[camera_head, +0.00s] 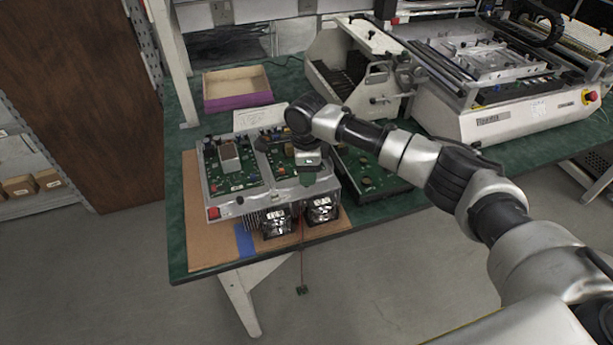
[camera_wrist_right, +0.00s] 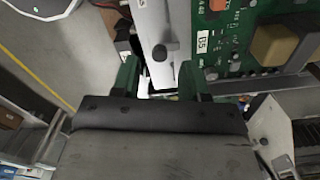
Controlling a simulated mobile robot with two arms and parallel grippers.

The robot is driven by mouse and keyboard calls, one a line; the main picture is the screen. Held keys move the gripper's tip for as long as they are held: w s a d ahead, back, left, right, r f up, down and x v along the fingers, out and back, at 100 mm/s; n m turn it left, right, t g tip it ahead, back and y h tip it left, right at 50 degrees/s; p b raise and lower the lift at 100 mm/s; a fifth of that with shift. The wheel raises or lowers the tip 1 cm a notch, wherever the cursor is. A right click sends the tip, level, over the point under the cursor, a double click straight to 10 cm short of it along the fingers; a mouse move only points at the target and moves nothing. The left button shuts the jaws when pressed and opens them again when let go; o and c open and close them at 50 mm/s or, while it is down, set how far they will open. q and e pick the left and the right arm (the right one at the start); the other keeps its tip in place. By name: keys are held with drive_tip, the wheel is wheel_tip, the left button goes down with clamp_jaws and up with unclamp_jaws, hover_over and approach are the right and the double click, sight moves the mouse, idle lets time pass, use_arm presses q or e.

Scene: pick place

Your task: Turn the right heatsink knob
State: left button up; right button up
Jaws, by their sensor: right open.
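The heatsink unit (camera_head: 214,196), a metal frame carrying two green circuit boards, lies on the bench's front left part. My right gripper (camera_head: 310,174) points down over its right half, near the front fans. In the right wrist view a dark round knob (camera_wrist_right: 160,53) sits on a pale metal strip beside a green board (camera_wrist_right: 238,45). The green fingers of my right gripper (camera_wrist_right: 159,78) are apart, one on either side of that strip. The knob lies just beyond the fingertips, and no contact shows. In the head view I cannot make out the knob. My left gripper is not in view.
Two fans (camera_head: 277,222) stand at the unit's front edge, with a red cable (camera_head: 302,262) hanging off the bench. Another green board (camera_head: 372,182) lies right of the unit. A purple-edged tray (camera_head: 238,101) and large machines (camera_head: 520,122) stand behind.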

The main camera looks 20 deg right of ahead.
drive_tip(key=shift+f, duration=1.4)
